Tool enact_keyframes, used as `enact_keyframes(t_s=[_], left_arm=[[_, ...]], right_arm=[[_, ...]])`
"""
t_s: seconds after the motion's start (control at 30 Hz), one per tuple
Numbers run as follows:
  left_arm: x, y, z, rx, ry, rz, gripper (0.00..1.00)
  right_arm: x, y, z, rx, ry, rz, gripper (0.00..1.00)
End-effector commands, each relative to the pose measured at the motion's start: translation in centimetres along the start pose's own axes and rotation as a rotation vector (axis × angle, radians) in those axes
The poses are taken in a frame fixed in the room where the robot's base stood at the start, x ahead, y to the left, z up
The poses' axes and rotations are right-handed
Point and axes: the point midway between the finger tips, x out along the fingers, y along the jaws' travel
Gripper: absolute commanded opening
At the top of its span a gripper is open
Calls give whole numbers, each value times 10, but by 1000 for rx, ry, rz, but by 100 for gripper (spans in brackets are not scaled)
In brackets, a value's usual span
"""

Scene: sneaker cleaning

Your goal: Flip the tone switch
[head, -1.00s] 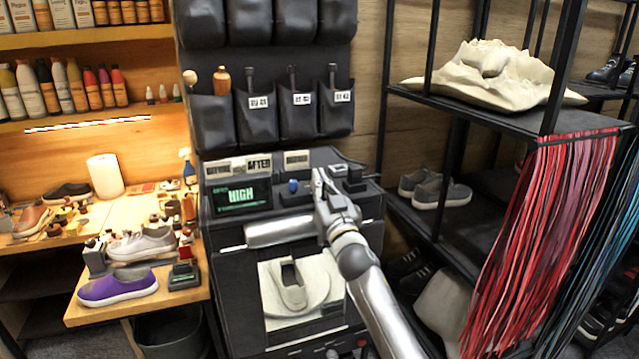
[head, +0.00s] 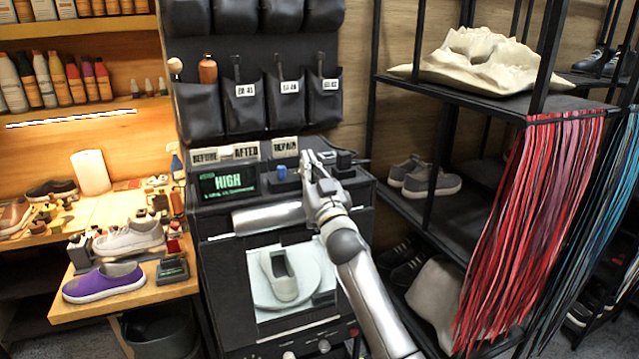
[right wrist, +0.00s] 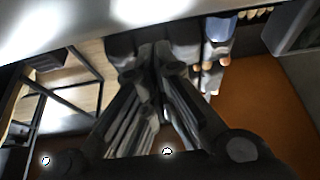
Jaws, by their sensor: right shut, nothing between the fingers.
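The black machine (head: 222,258) stands in the middle of the head view. Its green display (head: 228,184) reads HIGH. A blue knob (head: 281,173) sits on its top panel, and black switch-like blocks (head: 345,158) sit farther right. I cannot tell which of these is the tone switch. My right gripper (head: 309,160) is over the panel between the blue knob and the black blocks. Its fingers are together and empty, and they also show in the right wrist view (right wrist: 150,52). Whether they touch the panel is unclear. My left gripper is out of view.
A shoe (head: 284,277) sits behind the machine's window. Black pockets (head: 243,102) hang above the panel. A metal rack (head: 450,215) with shoes stands close at right. A wooden bench with a purple shoe (head: 104,283) is at left.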

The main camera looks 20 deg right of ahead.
Motion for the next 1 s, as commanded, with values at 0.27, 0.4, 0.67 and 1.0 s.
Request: enact_keyframes(t_s=[0.27,0.4,0.67,1.0], left_arm=[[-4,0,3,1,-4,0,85],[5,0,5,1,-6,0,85],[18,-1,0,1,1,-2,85],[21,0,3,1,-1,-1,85]], right_arm=[[-17,2,-11,-3,-1,0,0],[-42,2,-10,-1,0,0,0],[-78,1,-9,1,1,-1,0],[-89,2,-10,-1,1,0,0]])
